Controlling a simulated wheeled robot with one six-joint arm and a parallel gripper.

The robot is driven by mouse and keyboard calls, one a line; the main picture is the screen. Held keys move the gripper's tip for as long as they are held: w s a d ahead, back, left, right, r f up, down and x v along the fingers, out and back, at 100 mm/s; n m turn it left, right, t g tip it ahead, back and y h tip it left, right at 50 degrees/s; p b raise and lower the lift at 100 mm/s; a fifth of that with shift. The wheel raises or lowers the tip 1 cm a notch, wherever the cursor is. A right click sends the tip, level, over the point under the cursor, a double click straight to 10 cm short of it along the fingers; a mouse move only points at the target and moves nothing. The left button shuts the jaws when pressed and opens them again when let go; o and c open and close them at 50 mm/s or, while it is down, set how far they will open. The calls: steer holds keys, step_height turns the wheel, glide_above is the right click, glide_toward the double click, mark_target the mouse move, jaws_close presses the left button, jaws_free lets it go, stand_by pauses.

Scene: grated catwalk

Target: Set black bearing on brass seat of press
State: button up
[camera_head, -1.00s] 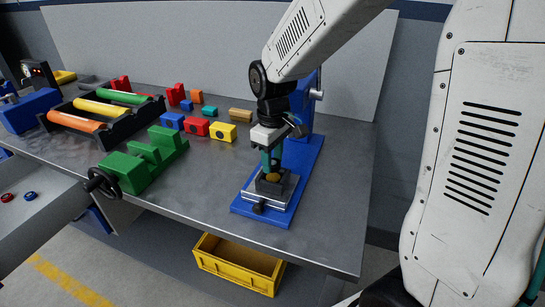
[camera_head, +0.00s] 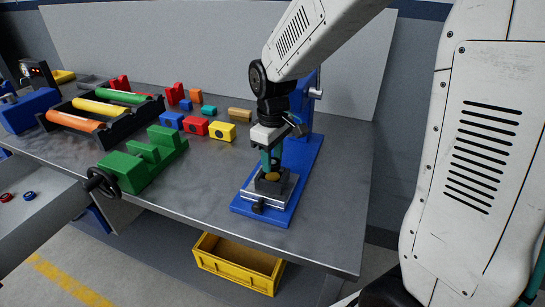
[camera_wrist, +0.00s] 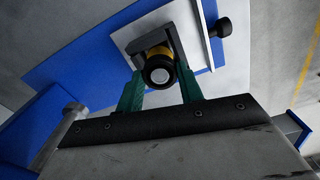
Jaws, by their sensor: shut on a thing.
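The blue press (camera_head: 303,150) stands near the front right of the bench, with a grey plate and a dark block on its base. The brass seat (camera_head: 272,177) shows in that block, just below my gripper (camera_head: 271,160). In the wrist view, the black bearing (camera_wrist: 159,76), a dark ring with a pale centre, is between the green fingers of my gripper (camera_wrist: 160,80), which is shut on it. The brass seat (camera_wrist: 157,52) shows behind the bearing, partly hidden by it. I cannot tell whether bearing and seat touch.
A green vise-like block (camera_head: 145,160) stands left of the press. Several coloured blocks (camera_head: 196,126) lie behind it. A black rack (camera_head: 105,120) with coloured cylinders is at the left. A yellow crate (camera_head: 238,263) sits below the bench's front edge.

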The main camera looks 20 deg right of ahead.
steer(key=shift+f, duration=0.15)
steer(key=shift+f, duration=1.05)
steer(key=o, duration=1.5)
steer(key=shift+r, duration=0.1)
steer(key=shift+r, duration=3.9)
